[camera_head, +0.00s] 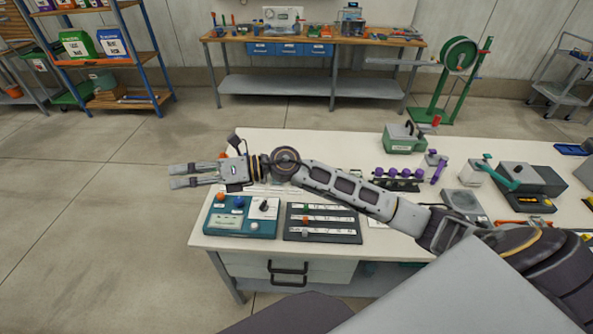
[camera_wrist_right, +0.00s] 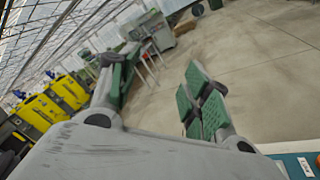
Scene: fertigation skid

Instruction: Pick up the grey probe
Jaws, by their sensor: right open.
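My right gripper (camera_head: 180,176) reaches across the bench from the right, its fingers pointing left past the bench's left edge. It is open with nothing between the fingers. In the right wrist view the spread green-padded fingers (camera_wrist_right: 152,70) have only distant floor and equipment between them. A dark rack (camera_head: 345,237) with labelled white rows lies at the bench front. A small grey piece (camera_head: 305,233) at the left of its front row may be the grey probe, but it is too small to tell. It is apart from the gripper. My left gripper is not in view.
A teal box with knobs (camera_head: 226,224) stands left of the rack. Purple-topped pieces (camera_head: 405,173), a green-and-grey box (camera_head: 404,140) and a dark grey device (camera_head: 530,178) stand further back and right. My forearm crosses above the bench. The floor left of the bench is clear.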

